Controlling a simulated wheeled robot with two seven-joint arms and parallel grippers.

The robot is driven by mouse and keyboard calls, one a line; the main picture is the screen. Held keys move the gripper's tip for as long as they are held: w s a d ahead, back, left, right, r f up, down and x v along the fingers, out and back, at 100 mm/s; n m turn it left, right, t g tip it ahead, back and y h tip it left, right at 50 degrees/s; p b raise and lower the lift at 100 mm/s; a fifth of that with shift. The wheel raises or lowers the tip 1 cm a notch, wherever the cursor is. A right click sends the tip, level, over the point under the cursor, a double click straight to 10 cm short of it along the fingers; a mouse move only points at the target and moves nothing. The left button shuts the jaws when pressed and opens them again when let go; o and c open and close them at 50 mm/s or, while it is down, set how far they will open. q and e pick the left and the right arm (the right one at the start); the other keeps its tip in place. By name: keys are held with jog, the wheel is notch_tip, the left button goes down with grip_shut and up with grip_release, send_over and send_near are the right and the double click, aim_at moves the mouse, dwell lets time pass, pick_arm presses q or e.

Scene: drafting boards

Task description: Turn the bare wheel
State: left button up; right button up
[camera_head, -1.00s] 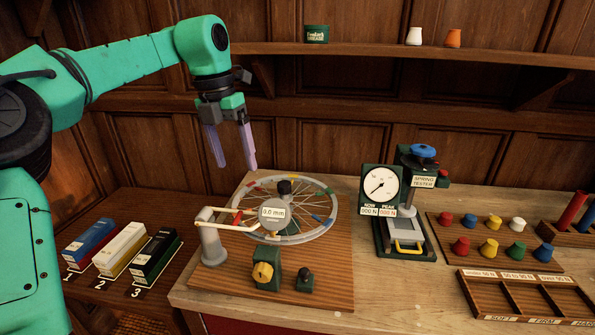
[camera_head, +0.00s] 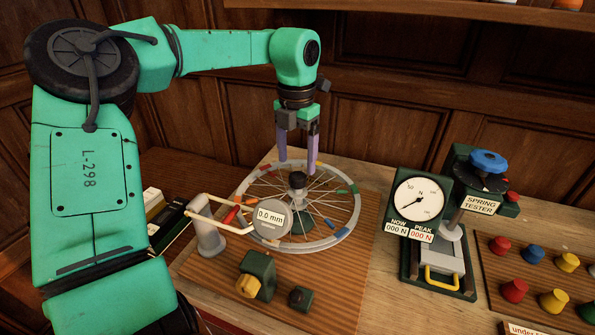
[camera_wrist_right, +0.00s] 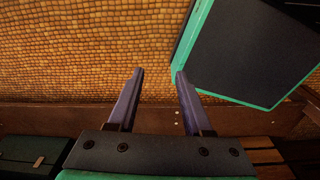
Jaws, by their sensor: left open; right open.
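My left gripper (camera_head: 298,168) is open and points down at the far side of the wheel, fingers apart. Its fingertips overlap the far rim in the picture; I cannot tell whether they touch it. My right gripper (camera_wrist_right: 153,72) shows in the right wrist view, open and empty, above a tiled floor (camera_wrist_right: 80,50).
A spring tester (camera_head: 432,240) with a dial stands right of the wheel. A rack of coloured knobs (camera_head: 540,270) is further right. A yellow-knobbed block (camera_head: 259,275) and a small dark knob (camera_head: 300,298) sit in front of the wheel. A wood-panelled wall (camera_head: 400,130) closes the back.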

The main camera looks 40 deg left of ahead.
aim_at(297, 175)
pick_arm(q)
jog(key=f, duration=0.4)
jog(key=shift+w+f, duration=0.2)
jog(key=shift+f, duration=0.05)
jog(key=shift+s+f, duration=0.1)
jog(key=shift+s, duration=0.05)
grip_shut()
pick_arm(e)
jog(key=shift+w+a+r, duration=0.15)
jog(key=shift+w+r, duration=0.05)
jog(key=shift+w, duration=0.2)
jog(key=shift+w+a+r, duration=0.1)
jog(key=shift+w+r, duration=0.1)
jog(key=shift+w, duration=0.2)
jog(key=shift+f, duration=0.2)
